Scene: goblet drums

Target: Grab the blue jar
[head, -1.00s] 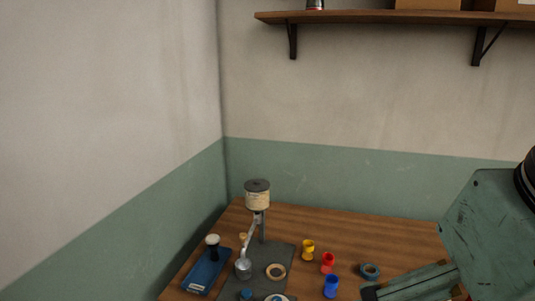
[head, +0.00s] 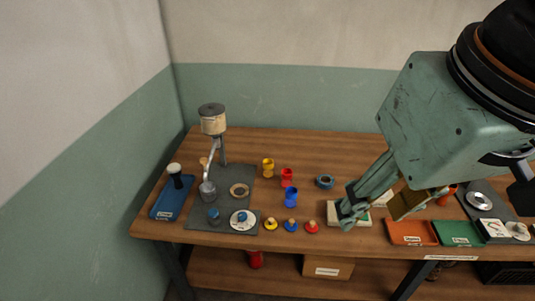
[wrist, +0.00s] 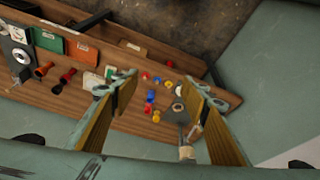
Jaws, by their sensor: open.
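The blue jar (head: 291,197) is goblet-shaped and stands upright on the wooden table, in front of a red jar (head: 287,178) and a yellow jar (head: 268,167). In the wrist view the blue jar (wrist: 150,96) is small and lies between my finger pads, far beyond them. My gripper (head: 376,208) is open and empty, above the table and right of the blue jar in the head view. Both fingers of my gripper (wrist: 160,92) show wide apart in the wrist view.
Yellow, blue and red knobbed lids (head: 290,226) lie near the front edge. A stand (head: 222,150) on a grey plate is left. Orange (head: 410,233) and green (head: 458,234) trays are right.

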